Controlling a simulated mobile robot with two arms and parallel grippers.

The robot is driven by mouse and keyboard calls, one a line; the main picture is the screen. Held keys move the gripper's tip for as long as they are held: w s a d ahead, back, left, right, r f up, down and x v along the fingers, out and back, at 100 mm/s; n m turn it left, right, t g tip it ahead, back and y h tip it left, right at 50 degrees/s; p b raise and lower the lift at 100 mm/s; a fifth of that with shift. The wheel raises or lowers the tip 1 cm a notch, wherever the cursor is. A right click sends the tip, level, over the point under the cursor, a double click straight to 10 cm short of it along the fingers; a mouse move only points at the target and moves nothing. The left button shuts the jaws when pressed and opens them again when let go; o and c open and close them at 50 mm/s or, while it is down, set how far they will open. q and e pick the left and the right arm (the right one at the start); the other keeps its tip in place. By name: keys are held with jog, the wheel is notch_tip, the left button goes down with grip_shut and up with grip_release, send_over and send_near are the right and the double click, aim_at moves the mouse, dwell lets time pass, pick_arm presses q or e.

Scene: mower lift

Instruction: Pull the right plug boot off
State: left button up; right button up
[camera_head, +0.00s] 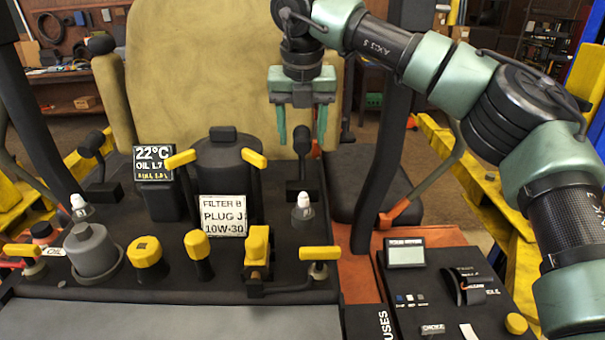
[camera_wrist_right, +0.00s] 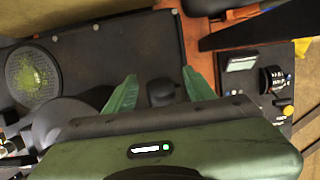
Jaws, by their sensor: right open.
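The right plug boot (camera_head: 303,143) is a black upright piece above a dark block (camera_head: 300,190) at the right of the black deck. My right gripper (camera_head: 302,138) points down with its two green fingers apart, one on each side of the boot in the head view. I cannot tell whether the fingers touch it or how their depth compares. In the right wrist view a black rounded piece (camera_wrist_right: 162,92), likely the boot, lies between the open fingertips (camera_wrist_right: 160,74). A similar black boot (camera_head: 92,145) stands tilted at the left. My left gripper is out of view.
A white-tipped plug (camera_head: 303,206) stands in front of the right block, another (camera_head: 80,206) at the left. Yellow levers (camera_head: 254,158), a white note (camera_head: 222,215) and yellow knobs (camera_head: 147,251) crowd the deck. A dark post (camera_head: 378,130) and control panel (camera_head: 450,280) are right.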

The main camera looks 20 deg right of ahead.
jog(key=shift+w+d+v, duration=0.1)
jog(key=shift+w+v, duration=0.15)
jog(key=shift+v, duration=0.9)
jog(key=shift+w+d+v, duration=0.1)
jog(key=shift+w+v, duration=0.15)
jog(key=shift+v, duration=0.85)
jog(key=shift+w+d+v, duration=0.1)
jog(key=shift+w+v, duration=0.15)
jog(key=shift+v, duration=0.9)
jog(key=shift+r, duration=0.15)
